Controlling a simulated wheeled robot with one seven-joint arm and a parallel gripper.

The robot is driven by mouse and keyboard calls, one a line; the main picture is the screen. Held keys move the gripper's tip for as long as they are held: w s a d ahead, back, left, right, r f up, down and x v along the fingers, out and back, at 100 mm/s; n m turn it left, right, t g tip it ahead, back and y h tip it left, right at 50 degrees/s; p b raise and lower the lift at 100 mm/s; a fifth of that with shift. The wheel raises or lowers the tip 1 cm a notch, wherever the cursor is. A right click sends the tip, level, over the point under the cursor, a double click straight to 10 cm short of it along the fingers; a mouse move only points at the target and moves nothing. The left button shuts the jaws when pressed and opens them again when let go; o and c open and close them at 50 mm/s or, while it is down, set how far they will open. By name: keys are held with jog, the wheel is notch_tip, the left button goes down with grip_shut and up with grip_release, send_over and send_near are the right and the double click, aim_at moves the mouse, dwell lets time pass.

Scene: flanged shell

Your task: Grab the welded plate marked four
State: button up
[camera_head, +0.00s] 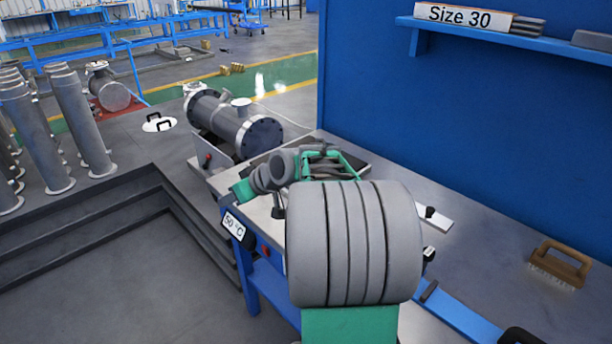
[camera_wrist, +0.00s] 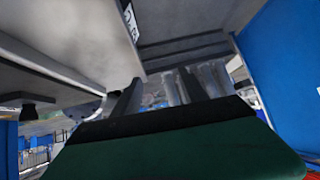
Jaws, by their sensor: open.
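I cannot make out a welded plate marked four in either view. My gripper (camera_wrist: 158,92) shows in the wrist view as two dark fingers apart, with nothing seen between them. The wrist view looks past a grey bench edge with a partly cut-off label. In the head view, my grey and green arm reaches over the bench and hides part of its top; the fingers cannot be made out clearly there.
A grey flanged shell (camera_head: 232,122) lies behind the bench at left. A wooden-handled brush (camera_head: 560,264) lies on the right of the bench top (camera_head: 495,240). A blue shelf (camera_head: 480,34) holds a "Size 30" box (camera_head: 463,16). Upright pipes (camera_head: 75,120) stand at far left.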

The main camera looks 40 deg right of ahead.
jog(key=d+f+t, duration=0.1)
jog(key=d, duration=0.2)
jog(key=d+b, duration=0.1)
jog(key=d, duration=0.3)
jog(key=w+d+f+t+b, duration=0.1)
jog(key=d, duration=0.3)
jog(key=shift+f+m+t, duration=0.3)
jog(key=s+d+t, duration=0.1)
jog(key=d, duration=0.3)
jog(key=s+d+r+t+h+b, duration=0.1)
jog(key=s+d, duration=0.1)
jog(key=d, duration=0.3)
jog(key=s+d+t+b, duration=0.1)
jog(key=d+t, duration=0.1)
jog(key=d, duration=0.2)
jog(key=shift+s+d+r+h, duration=0.2)
jog(key=shift+r+h, duration=0.05)
jog(key=shift+h, duration=0.05)
jog(key=shift+w+d+r, duration=0.15)
jog(key=shift+w, duration=0.1)
jog(key=w, duration=0.4)
jog(key=w+f, duration=0.1)
jog(key=w, duration=0.2)
jog(key=shift+s+f, duration=0.1)
grip_shut()
jog(key=shift+d+r, duration=0.1)
jog(key=shift+r, duration=0.2)
